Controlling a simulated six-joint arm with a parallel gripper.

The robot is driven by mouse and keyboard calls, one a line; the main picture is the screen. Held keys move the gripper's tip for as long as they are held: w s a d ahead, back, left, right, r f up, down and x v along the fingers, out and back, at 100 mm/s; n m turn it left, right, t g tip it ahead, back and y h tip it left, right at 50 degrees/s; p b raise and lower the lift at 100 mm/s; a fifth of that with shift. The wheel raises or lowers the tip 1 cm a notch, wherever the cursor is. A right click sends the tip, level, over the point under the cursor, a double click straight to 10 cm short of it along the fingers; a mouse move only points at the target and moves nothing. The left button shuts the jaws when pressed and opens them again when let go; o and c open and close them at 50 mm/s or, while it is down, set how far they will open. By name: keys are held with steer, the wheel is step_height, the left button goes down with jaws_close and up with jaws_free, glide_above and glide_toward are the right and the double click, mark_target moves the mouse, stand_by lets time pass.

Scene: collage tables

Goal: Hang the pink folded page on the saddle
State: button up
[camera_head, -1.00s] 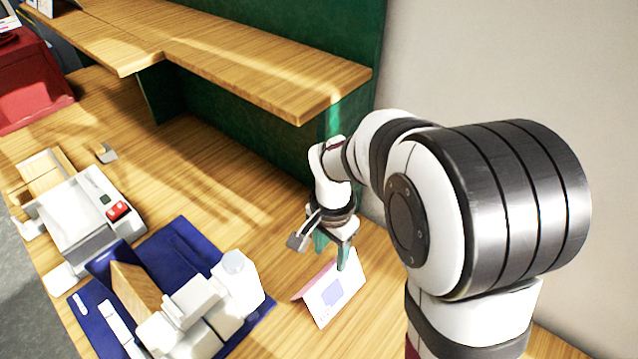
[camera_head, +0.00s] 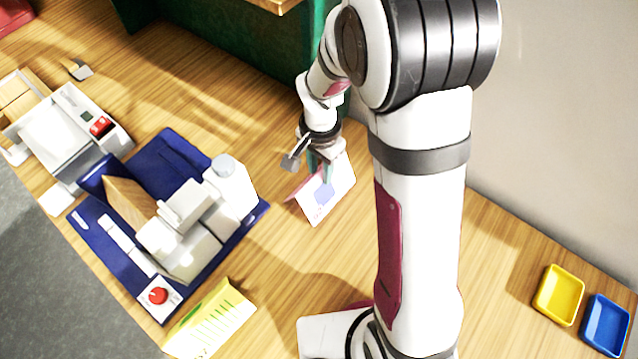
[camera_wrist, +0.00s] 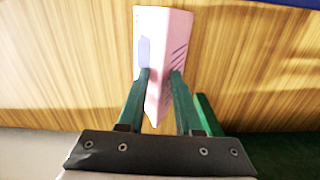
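The pink folded page (camera_head: 338,193) stands like a tent on the wooden table, with a pale printed face and a pink face. It also shows in the wrist view (camera_wrist: 164,40). My gripper (camera_head: 324,174) is low over it, pointing down. In the wrist view its green fingers (camera_wrist: 160,74) are apart, one on each side of the page's fold. I cannot tell whether they touch the paper. I cannot identify the saddle for sure; a tan wedge against a blue panel (camera_head: 128,203) stands on the blue mat (camera_head: 165,150).
White blocks (camera_head: 185,235) and a white bottle (camera_head: 230,183) stand on the mat. A red-button box (camera_head: 159,297) and a yellow-green folded page (camera_head: 212,322) are in front. A white machine (camera_head: 65,140) is left. Yellow (camera_head: 558,294) and blue (camera_head: 606,325) trays lie right.

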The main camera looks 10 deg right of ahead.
steer(key=shift+r, duration=6.05)
steer(key=w+a+r+n, duration=0.2)
steer(key=a+r+n, duration=0.4)
steer(key=r+n, duration=0.2)
steer(key=n, duration=1.1)
glide_above(128, 201)
step_height(128, 201, down, 5)
step_height(128, 201, down, 12)
steer(key=shift+f, duration=0.15)
